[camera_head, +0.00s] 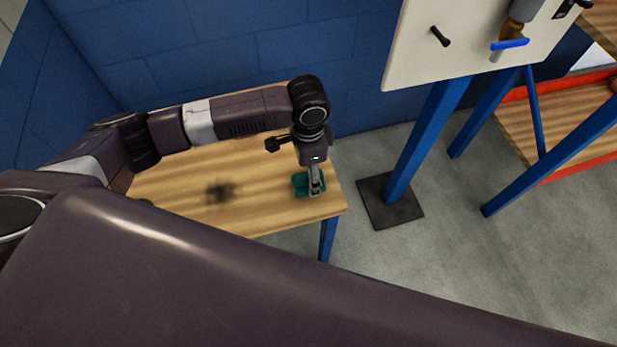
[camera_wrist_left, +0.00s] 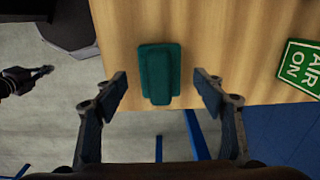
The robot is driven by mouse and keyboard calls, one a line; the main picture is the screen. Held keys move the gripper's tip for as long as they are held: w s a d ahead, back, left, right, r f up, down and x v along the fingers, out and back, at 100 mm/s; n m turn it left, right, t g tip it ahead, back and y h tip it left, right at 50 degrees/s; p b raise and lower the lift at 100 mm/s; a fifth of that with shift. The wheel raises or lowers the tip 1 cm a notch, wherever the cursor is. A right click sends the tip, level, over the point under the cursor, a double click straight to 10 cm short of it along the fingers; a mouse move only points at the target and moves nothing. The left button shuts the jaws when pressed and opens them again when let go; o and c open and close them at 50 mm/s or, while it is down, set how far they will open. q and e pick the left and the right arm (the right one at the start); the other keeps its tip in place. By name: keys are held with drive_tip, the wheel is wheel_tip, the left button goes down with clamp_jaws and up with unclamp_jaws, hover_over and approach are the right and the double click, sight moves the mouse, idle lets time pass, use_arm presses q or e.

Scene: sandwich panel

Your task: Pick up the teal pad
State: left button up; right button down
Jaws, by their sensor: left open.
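The teal pad (camera_head: 300,185) lies on the wooden table near its right end, partly hidden by my left gripper in the head view. In the left wrist view the pad (camera_wrist_left: 159,73) shows whole, a rounded block with a raised middle, close to the table edge. My left gripper (camera_head: 315,190) points down at the pad. In the left wrist view the left gripper (camera_wrist_left: 162,84) is open, one finger on each side of the pad with visible gaps. Whether the fingertips are at the pad's height is hard to tell.
A green "AIR ON" sign (camera_wrist_left: 301,67) shows in the left wrist view. A cream panel (camera_head: 470,45) on blue posts stands right of the table, with a dark foot plate (camera_head: 390,212). A blue wall is behind.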

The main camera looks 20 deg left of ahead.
use_arm(q)
wheel_tip(320, 180, down, 2)
drive_tip(key=shift+f, duration=0.3)
drive_tip(key=c, duration=1.3)
use_arm(e)
drive_tip(key=shift+w+d+r, duration=0.1)
drive_tip(key=shift+w+r, duration=0.15)
drive_tip(key=shift+w, duration=0.55)
use_arm(q)
drive_tip(key=shift+o, duration=0.2)
drive_tip(key=shift+r, duration=0.2)
wheel_tip(320, 180, up, 20)
drive_tip(key=b, duration=0.1)
use_arm(e)
drive_tip(key=shift+w+f, duration=0.1)
drive_tip(key=shift+f, duration=0.55)
use_arm(q)
drive_tip(key=shift+f, duration=0.1)
drive_tip(key=o, duration=0.5)
drive_tip(key=c, duration=0.4)
